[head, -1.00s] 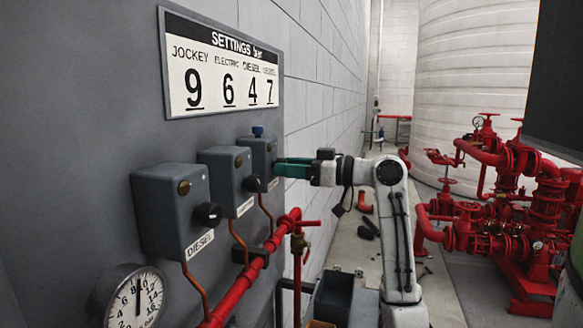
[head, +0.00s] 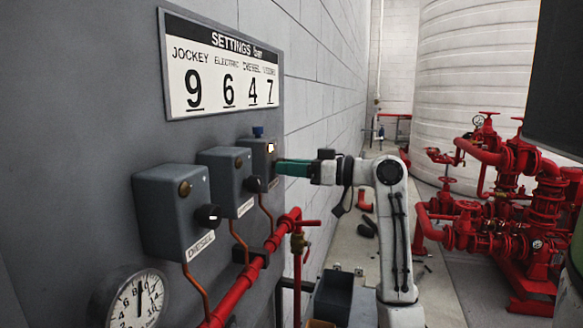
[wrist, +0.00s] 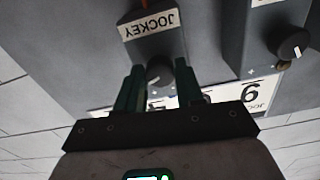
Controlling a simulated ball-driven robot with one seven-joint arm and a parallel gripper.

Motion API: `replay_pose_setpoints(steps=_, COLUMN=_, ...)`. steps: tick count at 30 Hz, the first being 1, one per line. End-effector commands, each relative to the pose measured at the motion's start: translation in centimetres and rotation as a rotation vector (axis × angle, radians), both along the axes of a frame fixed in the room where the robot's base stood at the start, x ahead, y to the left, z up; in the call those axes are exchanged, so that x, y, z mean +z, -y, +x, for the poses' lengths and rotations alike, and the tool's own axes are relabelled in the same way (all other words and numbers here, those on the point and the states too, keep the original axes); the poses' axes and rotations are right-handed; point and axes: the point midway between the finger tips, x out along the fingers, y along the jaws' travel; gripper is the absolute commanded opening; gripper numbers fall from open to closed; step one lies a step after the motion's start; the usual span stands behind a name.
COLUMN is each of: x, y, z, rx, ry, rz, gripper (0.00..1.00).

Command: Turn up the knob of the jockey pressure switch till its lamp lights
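The jockey pressure switch (head: 262,160) is the farthest of three grey boxes on the panel. Its lamp (head: 270,148) glows yellow-white. In the wrist view, seen upside down, its box (wrist: 150,40) carries the label JOCKEY (wrist: 150,23). Its dark knob (wrist: 158,74) sits between the two green fingers of my gripper (wrist: 159,78), one on each side. The fingers look closed on it, though exact contact is hard to make out. In the head view my gripper (head: 284,167) reaches the box front from the right and hides the knob.
The electric switch box (head: 226,180) and diesel switch box (head: 172,212) stand nearer, with unlit lamps. A settings sign (head: 222,75) hangs above. A red pipe (head: 240,280) and a gauge (head: 132,298) are below. Red pumps (head: 490,220) stand at right.

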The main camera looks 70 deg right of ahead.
Motion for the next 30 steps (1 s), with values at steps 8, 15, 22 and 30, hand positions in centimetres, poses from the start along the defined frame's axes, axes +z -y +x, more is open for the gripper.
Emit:
replay_pose_setpoints(steps=8, x=0.0, y=0.0, z=0.0, rx=-0.001, ry=0.000, rz=-0.001, gripper=0.61)
replay_pose_setpoints(steps=15, x=0.0, y=0.0, z=-0.2, rx=-0.001, ry=0.000, rz=-0.001, gripper=0.61)
replay_pose_setpoints(steps=22, x=-0.2, y=0.3, z=-3.0, rx=-0.005, ry=0.001, rz=-0.002, gripper=0.61)
replay_pose_setpoints(steps=30, x=-0.2, y=0.7, z=-8.2, rx=-0.004, ry=0.001, rz=-0.002, gripper=0.61)
